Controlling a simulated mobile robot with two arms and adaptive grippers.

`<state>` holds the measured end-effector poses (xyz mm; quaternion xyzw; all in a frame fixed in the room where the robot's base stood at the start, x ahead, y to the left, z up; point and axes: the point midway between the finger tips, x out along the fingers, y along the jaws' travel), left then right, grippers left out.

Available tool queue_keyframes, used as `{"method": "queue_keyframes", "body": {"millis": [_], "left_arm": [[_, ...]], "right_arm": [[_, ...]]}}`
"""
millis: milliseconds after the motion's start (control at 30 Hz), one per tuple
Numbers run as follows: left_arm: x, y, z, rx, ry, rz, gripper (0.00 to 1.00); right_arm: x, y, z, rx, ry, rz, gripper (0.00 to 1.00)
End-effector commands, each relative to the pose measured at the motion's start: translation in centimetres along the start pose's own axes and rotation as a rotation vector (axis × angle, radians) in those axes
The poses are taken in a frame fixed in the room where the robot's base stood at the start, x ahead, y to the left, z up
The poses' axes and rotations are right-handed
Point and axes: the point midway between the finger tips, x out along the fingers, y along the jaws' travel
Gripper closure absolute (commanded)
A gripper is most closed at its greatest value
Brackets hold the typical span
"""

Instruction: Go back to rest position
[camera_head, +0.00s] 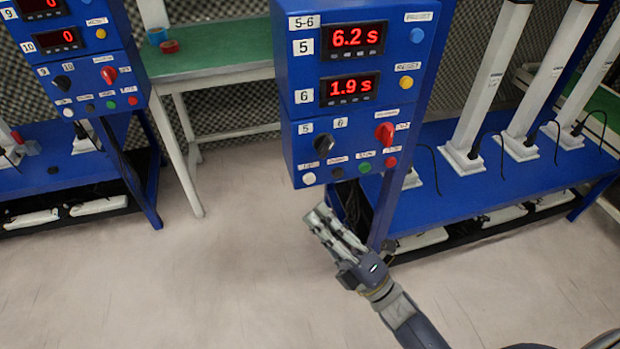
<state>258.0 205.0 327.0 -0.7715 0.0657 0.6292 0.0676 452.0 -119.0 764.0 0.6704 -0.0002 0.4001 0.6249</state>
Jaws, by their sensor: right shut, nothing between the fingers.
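My right gripper (321,217) is shut and empty. It is in front of the blue control panel (300,118), just below its lower edge in the picture. My right arm comes in from the lower right. The panel is labelled 5-6. Its red displays read 6.2 s (353,37) and 1.9 s (350,88). Below them are a black knob (323,144), a red knob (384,133), and white, black, green and red buttons. I cannot tell whether the gripper touches the panel. My left gripper is not in view.
A second blue panel (120,60), labelled 9 and 10, stands at left with displays at 0. A green-topped table (215,62) holds small cups. At right, a blue bench (480,190) carries white columns and cables. The pale floor (240,270) is open in front.

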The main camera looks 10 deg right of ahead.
Motion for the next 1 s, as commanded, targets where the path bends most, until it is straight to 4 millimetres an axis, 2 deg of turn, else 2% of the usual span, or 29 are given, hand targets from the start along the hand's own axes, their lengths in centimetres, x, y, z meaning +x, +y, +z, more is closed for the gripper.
{"method": "queue_keyframes", "body": {"millis": [500,600,667,767,867,1000], "left_arm": [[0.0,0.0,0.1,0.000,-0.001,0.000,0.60],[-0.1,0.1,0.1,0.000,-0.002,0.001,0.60],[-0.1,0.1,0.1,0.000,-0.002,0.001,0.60],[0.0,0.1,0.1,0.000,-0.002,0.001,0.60],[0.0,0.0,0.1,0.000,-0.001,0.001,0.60],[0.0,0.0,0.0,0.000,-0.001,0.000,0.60]], "right_arm": [[0.0,-0.1,0.0,0.001,-0.001,-0.002,1.00],[-0.2,-0.9,0.4,0.029,-0.023,-0.033,1.00],[-0.6,-2.2,0.9,0.071,-0.058,-0.082,1.00],[-1.9,-5.8,2.3,0.191,-0.157,-0.209,1.00],[-4.7,-10.4,3.6,0.352,-0.303,-0.369,1.00],[-10.1,-16.5,4.4,0.579,-0.537,-0.578,1.00]]}}
